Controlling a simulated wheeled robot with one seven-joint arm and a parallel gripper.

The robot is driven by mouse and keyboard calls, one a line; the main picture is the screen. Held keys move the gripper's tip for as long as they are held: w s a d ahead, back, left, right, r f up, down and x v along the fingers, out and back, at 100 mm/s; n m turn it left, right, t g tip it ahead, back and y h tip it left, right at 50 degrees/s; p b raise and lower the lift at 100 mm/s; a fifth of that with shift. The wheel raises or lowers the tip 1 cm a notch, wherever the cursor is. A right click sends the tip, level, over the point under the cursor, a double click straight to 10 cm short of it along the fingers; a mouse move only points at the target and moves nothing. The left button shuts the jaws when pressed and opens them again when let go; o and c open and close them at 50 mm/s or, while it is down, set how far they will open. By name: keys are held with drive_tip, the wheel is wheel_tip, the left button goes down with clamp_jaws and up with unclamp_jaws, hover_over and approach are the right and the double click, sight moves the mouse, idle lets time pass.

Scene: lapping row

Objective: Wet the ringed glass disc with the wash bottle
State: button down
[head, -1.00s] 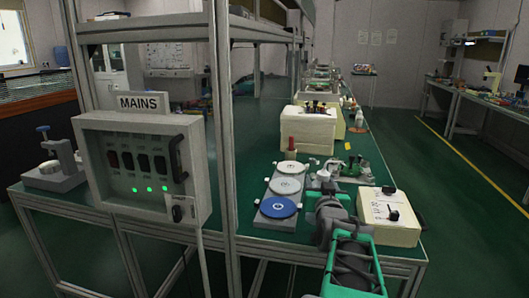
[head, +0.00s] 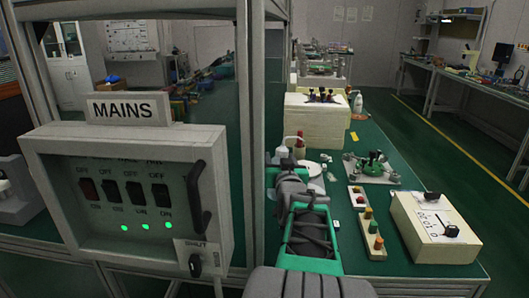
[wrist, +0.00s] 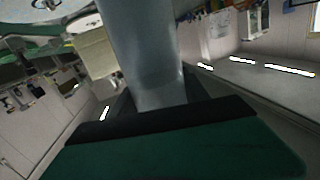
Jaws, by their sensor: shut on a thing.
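My gripper (wrist: 158,112) is shut on the wash bottle (wrist: 143,50), a pale grey-blue cylinder that fills the middle of the wrist view. My fingertips are hidden there by my arm. A pale disc (head: 311,169) shows just right of my wrist, partly covered. The other discs are hidden behind my arm. I cannot make out a ring on any disc, or whether water is coming out.
The grey MAINS panel (head: 127,196) and its frame post (head: 248,130) stand close on the left. A cream control box (head: 436,227) and a strip of coloured buttons (head: 367,222) lie right of my arm. A cream box (head: 315,121) and a red-topped object (head: 299,146) stand behind.

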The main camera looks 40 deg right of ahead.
drive_tip(key=f+m+p, duration=0.1)
drive_tip(key=f+m+y+p, duration=0.1)
drive_tip(key=f+p, duration=0.1)
drive_tip(key=f+g+p, duration=0.1)
drive_tip(key=p, duration=0.1)
drive_tip(key=shift+a+f+m+y, duration=0.3)
drive_tip(key=shift+a+f+m, duration=0.1)
drive_tip(key=m+p, duration=0.1)
drive_tip(key=m+y+p, duration=0.1)
drive_tip(key=p, duration=0.1)
drive_tip(key=shift+a+f, duration=0.15)
drive_tip(key=shift+f, duration=0.25)
drive_tip(key=shift+a+f+m+g+y+p, duration=0.1)
drive_tip(key=shift+f+m+g+y+p, duration=0.25)
drive_tip(key=shift+m+y+p, duration=0.2)
drive_tip(key=shift+f, duration=0.1)
